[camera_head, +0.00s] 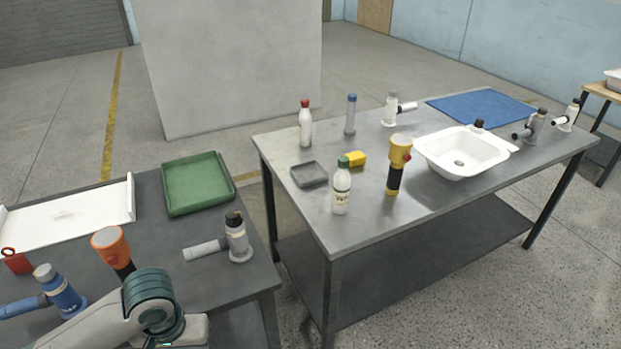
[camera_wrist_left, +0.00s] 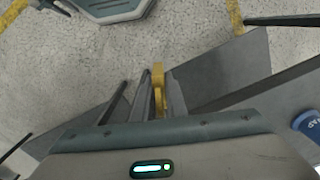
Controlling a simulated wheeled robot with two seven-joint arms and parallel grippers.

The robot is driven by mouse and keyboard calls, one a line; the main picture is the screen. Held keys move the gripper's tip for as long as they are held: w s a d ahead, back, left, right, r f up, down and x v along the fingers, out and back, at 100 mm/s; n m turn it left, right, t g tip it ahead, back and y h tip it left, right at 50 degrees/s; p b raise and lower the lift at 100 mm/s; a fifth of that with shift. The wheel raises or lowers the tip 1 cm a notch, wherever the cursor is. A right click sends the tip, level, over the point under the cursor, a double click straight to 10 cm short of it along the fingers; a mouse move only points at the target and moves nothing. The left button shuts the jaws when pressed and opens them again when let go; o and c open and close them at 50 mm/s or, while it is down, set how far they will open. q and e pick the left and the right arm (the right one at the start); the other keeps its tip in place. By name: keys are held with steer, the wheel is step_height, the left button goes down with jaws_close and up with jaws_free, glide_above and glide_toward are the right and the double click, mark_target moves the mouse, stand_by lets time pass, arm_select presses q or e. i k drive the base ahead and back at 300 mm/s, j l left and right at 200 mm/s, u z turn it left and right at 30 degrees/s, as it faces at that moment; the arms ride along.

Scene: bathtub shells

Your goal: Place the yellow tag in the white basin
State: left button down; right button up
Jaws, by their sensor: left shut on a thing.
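The yellow tag (camera_wrist_left: 158,76) shows in the left wrist view, narrow and edge-on, clamped between the fingers of my left gripper (camera_wrist_left: 159,92). Part of the tag is hidden by the fingers. In the head view my left arm is at the bottom left, and its gripper and the tag are out of sight. The white basin (camera_head: 436,154) stands on the right-hand grey table, with a drain in its floor and no tag seen inside. My right gripper is in neither view.
On the basin's table (camera_head: 365,227) stand a yellow flashlight (camera_head: 396,160), a green-capped bottle (camera_head: 341,190), a yellow block (camera_head: 357,158) and a grey tray (camera_head: 309,175). A gap separates it from the left table, which holds a red tag (camera_head: 16,262) and green tray (camera_head: 197,184).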

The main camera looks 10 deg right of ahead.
mark_target(457, 164)
steer(key=i+l+z, duration=0.2)
steer(key=l, duration=0.5)
steer(key=i+l+z, duration=0.2)
steer(key=i+l, duration=0.25)
steer(key=l, duration=0.25)
steer(key=i+l+z, duration=0.25)
steer(key=i+l, duration=0.15)
steer(key=l, duration=0.2)
steer(key=i+l+z, duration=0.2)
steer(key=i+l, duration=0.25)
steer(key=l, duration=0.1)
